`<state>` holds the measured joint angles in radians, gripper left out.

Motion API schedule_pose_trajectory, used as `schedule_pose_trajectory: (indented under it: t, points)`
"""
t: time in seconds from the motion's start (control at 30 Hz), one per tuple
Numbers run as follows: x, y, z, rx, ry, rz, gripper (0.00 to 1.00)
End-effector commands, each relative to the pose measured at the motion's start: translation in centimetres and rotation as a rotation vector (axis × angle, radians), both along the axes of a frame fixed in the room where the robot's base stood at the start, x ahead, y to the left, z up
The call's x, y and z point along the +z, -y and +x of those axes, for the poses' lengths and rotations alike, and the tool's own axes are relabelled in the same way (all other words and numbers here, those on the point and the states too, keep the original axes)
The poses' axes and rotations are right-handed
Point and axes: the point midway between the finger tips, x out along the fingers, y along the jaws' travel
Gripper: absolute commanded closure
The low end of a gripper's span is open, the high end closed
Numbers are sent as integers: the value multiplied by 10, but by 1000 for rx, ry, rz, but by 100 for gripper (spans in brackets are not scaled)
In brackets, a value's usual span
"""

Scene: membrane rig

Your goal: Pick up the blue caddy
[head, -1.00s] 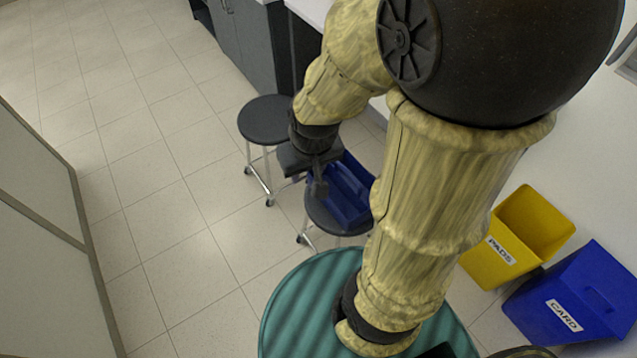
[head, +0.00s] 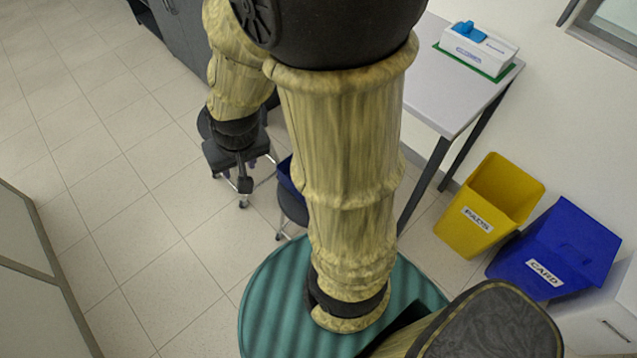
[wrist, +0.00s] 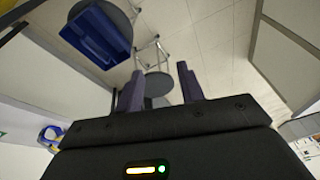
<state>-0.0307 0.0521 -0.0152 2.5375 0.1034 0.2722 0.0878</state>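The blue caddy (head: 289,177) sits on a dark round stool (head: 292,207), mostly hidden behind my arm in the head view. In the wrist view the caddy (wrist: 98,38) is at the upper left on its stool seat, clear of my fingers. My gripper (head: 244,183) is left of the caddy in the head view, with a gap between them. In the wrist view my gripper (wrist: 160,70) has its two fingers spread apart with nothing held between them.
Another dark stool (head: 205,122) stands behind my gripper, partly hidden. A grey table (head: 450,95) carries a white box (head: 480,50) with a blue item on top. Tiled floor at left is clear.

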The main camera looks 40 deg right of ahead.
Motion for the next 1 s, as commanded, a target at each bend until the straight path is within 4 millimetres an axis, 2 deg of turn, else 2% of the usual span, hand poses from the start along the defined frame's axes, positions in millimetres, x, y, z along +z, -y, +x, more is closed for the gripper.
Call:
schedule_pose_trajectory:
  t: [0.03, 0.13, 0.27, 0.4, 0.5, 0.67, 0.8, 0.9, 1.0]
  points:
    - [-23, -3, 12, -85, 16, 34, 62]
    - [-58, -6, 44, -337, 76, 119, 62]
    - [-109, 2, 88, -728, 177, 216, 62]
    - [-165, 24, 122, -1146, 316, 276, 62]
    - [-204, 46, 136, -1429, 446, 293, 62]
    - [-263, 82, 139, -1835, 727, 288, 62]
    - [-304, 111, 123, -2112, 1056, 266, 62]
    - [-321, 124, 107, -2231, 1287, 254, 62]
    - [-328, 129, 94, -2287, 1452, 247, 62]
